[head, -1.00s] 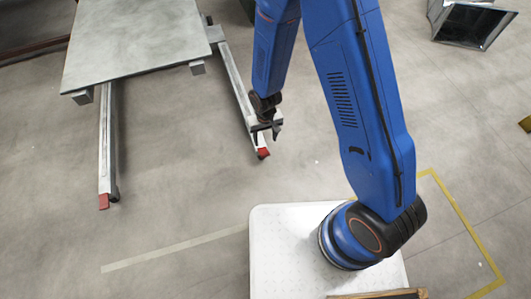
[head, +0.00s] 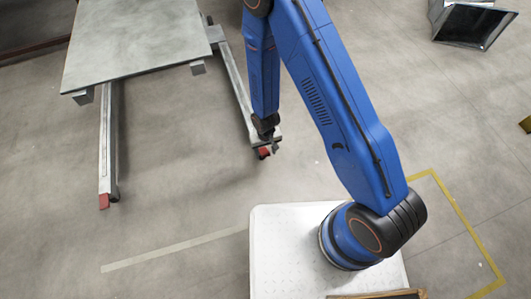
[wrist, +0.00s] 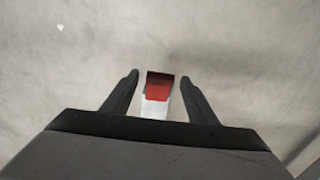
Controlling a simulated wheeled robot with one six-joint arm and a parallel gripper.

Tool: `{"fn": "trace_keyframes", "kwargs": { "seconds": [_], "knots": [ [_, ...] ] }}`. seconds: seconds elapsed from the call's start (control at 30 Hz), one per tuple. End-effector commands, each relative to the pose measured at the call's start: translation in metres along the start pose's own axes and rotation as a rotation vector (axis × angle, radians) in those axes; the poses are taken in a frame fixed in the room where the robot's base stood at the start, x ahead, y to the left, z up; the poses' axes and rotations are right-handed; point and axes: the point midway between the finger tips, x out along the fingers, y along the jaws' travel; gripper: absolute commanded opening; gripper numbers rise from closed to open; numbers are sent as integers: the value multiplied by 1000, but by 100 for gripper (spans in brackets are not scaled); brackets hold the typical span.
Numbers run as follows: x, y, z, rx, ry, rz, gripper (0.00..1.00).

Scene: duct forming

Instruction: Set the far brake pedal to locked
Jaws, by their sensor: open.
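A lift table stands at the upper left, with a red brake pedal at the end of each of its two legs. The pedal farther up the picture, which I take as the far brake pedal (head: 263,153), is at the end of the right leg. The other red pedal (head: 104,201) ends the left leg. My gripper (head: 270,143) is right above the far pedal. In the wrist view my gripper (wrist: 159,75) is open, and the red pedal (wrist: 158,91) shows between its two fingers, apart from both. Whether the pedal is locked I cannot tell.
The grey table top (head: 135,45) sits above the legs, left of my arm. A metal duct piece (head: 473,26) lies at the upper right. Yellow tape (head: 462,215) marks the floor at right. The floor between and below the legs is clear.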

Motion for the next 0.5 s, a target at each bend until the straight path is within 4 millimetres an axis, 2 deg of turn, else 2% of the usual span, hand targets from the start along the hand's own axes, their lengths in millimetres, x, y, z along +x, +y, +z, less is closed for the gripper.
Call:
{"fn": "trace_keyframes", "kwargs": {
  "seconds": [0.13, 0.43, 0.47, 0.5],
  "knots": [
    [6, 0, 0, 0, -1, 0, 53],
    [7, 0, 0, 0, 0, 0, 53],
    [7, 0, 0, 0, 0, 0, 48],
    [7, 0, 0, 0, 0, 0, 39]
  ]
}}
